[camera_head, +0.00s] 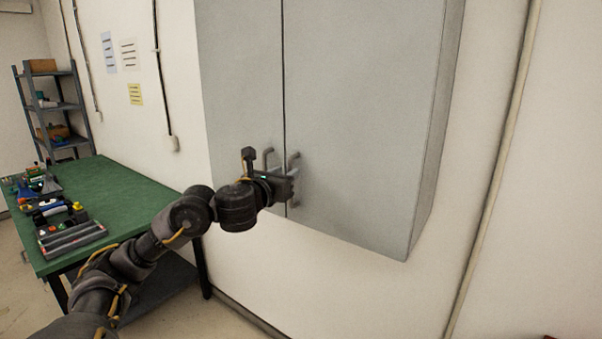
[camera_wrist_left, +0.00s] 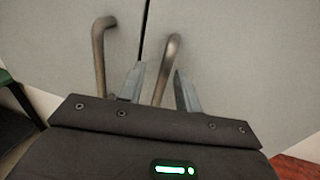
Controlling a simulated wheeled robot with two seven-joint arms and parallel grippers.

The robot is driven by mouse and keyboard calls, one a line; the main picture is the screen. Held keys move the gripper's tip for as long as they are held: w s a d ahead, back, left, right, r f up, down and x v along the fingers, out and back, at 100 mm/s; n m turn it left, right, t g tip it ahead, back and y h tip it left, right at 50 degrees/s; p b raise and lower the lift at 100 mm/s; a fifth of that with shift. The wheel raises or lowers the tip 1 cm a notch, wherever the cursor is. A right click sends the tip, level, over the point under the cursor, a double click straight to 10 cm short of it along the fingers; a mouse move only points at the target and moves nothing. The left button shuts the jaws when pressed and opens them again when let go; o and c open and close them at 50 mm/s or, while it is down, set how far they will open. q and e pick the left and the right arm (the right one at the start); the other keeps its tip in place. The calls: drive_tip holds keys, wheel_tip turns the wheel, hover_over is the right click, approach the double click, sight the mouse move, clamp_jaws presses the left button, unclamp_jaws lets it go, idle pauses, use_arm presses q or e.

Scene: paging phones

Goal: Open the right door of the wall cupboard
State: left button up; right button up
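The grey wall cupboard hangs on the white wall, with its left door (camera_head: 240,80) and right door (camera_head: 360,110) both shut along a dark vertical seam. Each door has a bent bar handle near the seam at the bottom. The right door's handle (camera_head: 294,160) also shows in the left wrist view (camera_wrist_left: 168,60), and the left door's handle (camera_wrist_left: 99,55) stands to its left. My left gripper (camera_head: 288,181) is at the right handle. In the left wrist view its two fingers are apart, with the right handle passing between them, nearer the right finger. My right gripper is not in view.
A green-topped workbench (camera_head: 125,190) with trays of small parts (camera_head: 70,238) stands left of the cupboard. A grey shelf rack (camera_head: 55,110) is behind it. A pipe (camera_head: 495,165) runs down the wall to the right. The space before the right door looks clear.

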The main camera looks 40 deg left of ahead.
use_arm(q)
drive_tip(key=shift+w+r, duration=0.1)
drive_tip(key=shift+w, duration=0.45)
drive_tip(key=shift+d, duration=0.15)
clamp_jaws()
